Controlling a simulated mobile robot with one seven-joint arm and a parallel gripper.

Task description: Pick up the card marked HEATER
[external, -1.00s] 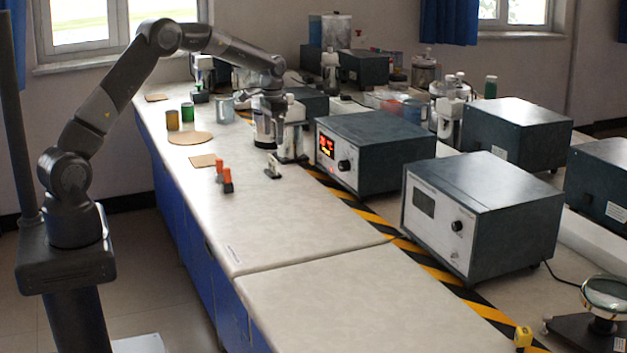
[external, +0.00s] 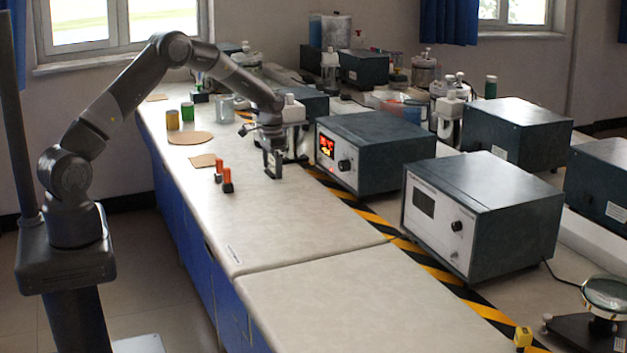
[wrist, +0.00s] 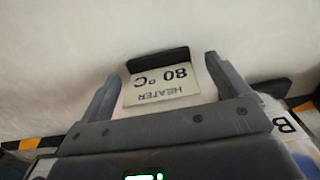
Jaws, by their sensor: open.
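The HEATER card is a white card (wrist: 160,88) reading "HEATER 80 °C", upside down in the wrist view. A black strip (wrist: 157,60) runs along its far edge. My gripper (wrist: 161,72) is open, one finger to each side of the card, with gaps visible between fingers and card. In the external view my gripper (external: 273,166) points down at the bench top and largely hides the card.
A dark instrument box with a red display (external: 375,150) stands close to the right. The bench in front is clear.

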